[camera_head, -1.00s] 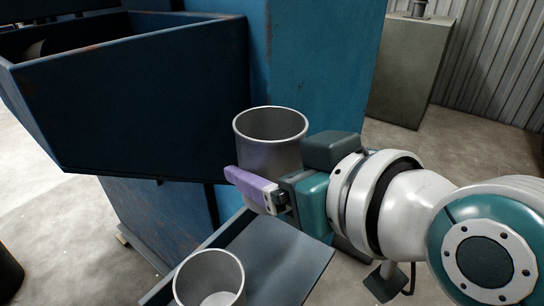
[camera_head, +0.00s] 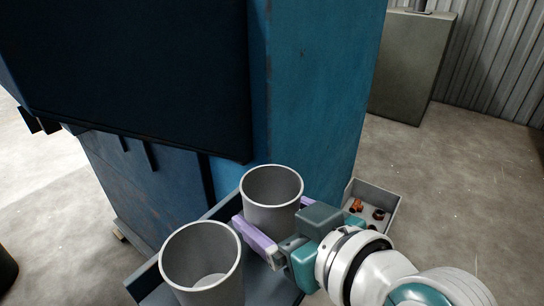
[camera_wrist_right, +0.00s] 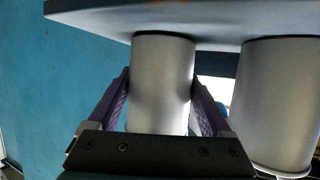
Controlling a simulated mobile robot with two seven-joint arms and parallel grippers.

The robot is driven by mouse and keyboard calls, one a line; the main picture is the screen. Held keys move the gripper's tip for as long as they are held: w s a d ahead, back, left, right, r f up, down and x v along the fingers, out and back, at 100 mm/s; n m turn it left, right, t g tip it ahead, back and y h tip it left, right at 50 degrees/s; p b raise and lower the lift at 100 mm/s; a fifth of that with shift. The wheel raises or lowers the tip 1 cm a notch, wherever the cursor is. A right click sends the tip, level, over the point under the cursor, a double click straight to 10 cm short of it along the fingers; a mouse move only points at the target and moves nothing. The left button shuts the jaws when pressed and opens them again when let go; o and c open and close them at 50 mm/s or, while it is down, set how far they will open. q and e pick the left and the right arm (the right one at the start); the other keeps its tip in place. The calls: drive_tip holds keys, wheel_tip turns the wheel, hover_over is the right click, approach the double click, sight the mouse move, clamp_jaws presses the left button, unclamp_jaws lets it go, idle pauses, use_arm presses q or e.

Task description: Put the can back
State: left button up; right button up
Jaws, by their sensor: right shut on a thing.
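A grey, open-topped can (camera_head: 272,187) is upright between the purple fingers of my right gripper (camera_head: 271,212), which is shut on its sides. The can is at the blue-grey shelf (camera_head: 262,287) beside the blue machine. In the right wrist view the held can (camera_wrist_right: 161,85) has its base at the shelf surface (camera_wrist_right: 225,17); I cannot tell whether it fully rests there. A second grey can (camera_head: 203,262) stands on the shelf, nearer me and to the left, apart from the held one. My left gripper is not in view.
The blue machine (camera_head: 310,90) rises right behind the shelf, with its dark bin (camera_head: 120,70) overhanging at upper left. A grey box (camera_head: 388,215) with small reddish items lies behind my right gripper. Open floor (camera_head: 460,185) is to the right.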

drive_tip(key=shift+f, duration=0.1)
drive_tip(key=o, duration=1.3)
drive_tip(key=shift+r, duration=0.3)
drive_tip(key=s+d+r+m+g+h+p, duration=0.1)
drive_tip(key=s+d+g+h, duration=0.1)
drive_tip(key=s+d, duration=0.4)
drive_tip(key=s+d+r+m+g+h+p, duration=0.1)
drive_tip(key=s+d+m+g+h, duration=0.1)
drive_tip(key=s+d, duration=0.4)
drive_tip(key=s+d+r+m+g+h+p, duration=0.1)
drive_tip(key=s+d+g+h, duration=0.2)
drive_tip(key=s+d, duration=0.3)
drive_tip(key=shift+s+d+r+m+g, duration=0.1)
drive_tip(key=shift+s+m+g, duration=0.1)
drive_tip(key=shift+s, duration=0.85)
drive_tip(key=shift+s+d+r+m+g, duration=0.1)
drive_tip(key=shift+s+m, duration=0.1)
drive_tip(key=shift+s, duration=0.8)
